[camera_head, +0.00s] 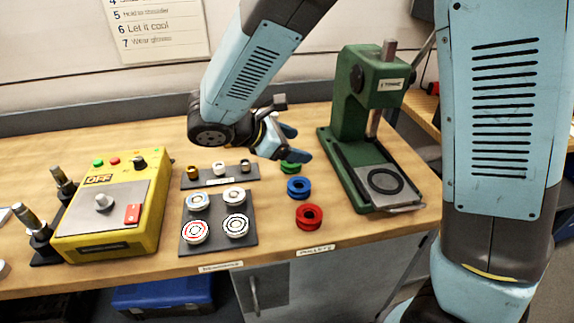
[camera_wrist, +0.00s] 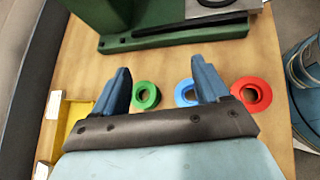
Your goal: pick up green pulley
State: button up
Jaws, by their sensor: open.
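The green pulley (camera_wrist: 146,95) lies on the wooden bench, between my gripper's two fingers as seen in the wrist view.
A green arbor press (camera_head: 345,110) stands just right of the pulleys. A dark tray with several bearings (camera_head: 236,226) and a small rack (camera_head: 220,181) lie to the left. A yellow control box (camera_head: 111,205) is farther left. Bare wood surrounds the pulleys.

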aim_at(288, 164)
jog(key=a+f+n+t, duration=0.1)
jog(key=a+f+n, duration=0.1)
jog(key=a, duration=0.1)
jog(key=s+a+f+n+t, duration=0.1)
jog(key=a, duration=0.2)
jog(key=s+a+f+n+t, duration=0.1)
jog(key=a+f+n, duration=0.1)
jog(key=a, duration=0.2)
jog(key=shift+s+a+f+n+t, duration=0.1)
jog(key=shift+s+f+n+t, duration=0.05)
jog(key=shift+f+n+t, duration=0.2)
jog(key=x, duration=1.3)
jog(key=shift+f, duration=0.2)
jog(key=c, duration=0.9)
